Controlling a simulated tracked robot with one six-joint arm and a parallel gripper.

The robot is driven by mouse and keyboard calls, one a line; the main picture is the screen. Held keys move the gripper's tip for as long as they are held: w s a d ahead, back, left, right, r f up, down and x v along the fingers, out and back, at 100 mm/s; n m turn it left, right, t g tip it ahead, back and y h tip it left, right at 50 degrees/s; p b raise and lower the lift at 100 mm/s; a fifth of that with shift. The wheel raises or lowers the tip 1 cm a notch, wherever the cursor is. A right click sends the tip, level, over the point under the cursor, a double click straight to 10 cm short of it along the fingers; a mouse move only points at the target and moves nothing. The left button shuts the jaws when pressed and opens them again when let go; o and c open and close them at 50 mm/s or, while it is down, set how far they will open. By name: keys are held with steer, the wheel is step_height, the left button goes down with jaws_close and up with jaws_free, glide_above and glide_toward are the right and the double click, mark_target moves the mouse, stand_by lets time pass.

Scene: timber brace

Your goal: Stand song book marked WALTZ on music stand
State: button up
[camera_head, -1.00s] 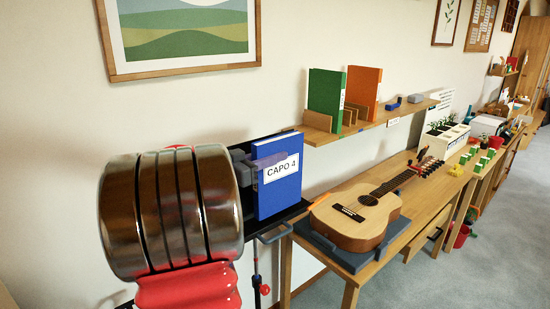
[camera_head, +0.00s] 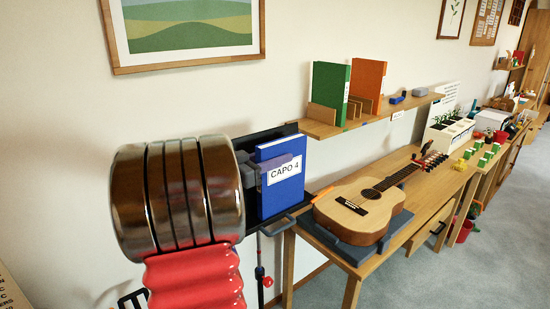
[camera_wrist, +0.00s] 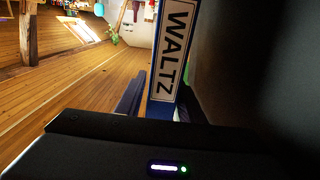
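The blue song book (camera_head: 284,193) stands nearly upright in front of the black music stand (camera_head: 297,128). Its side facing the head camera carries a white label reading CAPO 4. In the wrist view its spine (camera_wrist: 172,50) reads WALTZ. My gripper (camera_head: 262,172) is shut on the book, with one finger on either side of it in the wrist view (camera_wrist: 158,102). The stand's panel shows behind the book and above its top. The book's lower edge is close to the stand's ledge; I cannot tell whether they touch.
A wooden table with a guitar (camera_head: 362,205) on a grey support stands right of the stand. Above it a wall shelf (camera_head: 375,122) holds a green book (camera_head: 329,85) and an orange book (camera_head: 368,78). A framed picture (camera_head: 185,35) hangs on the wall.

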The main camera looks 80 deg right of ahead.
steer(key=shift+o, duration=1)
steer(key=v, duration=1.4)
steer(key=shift+d, duration=0.15)
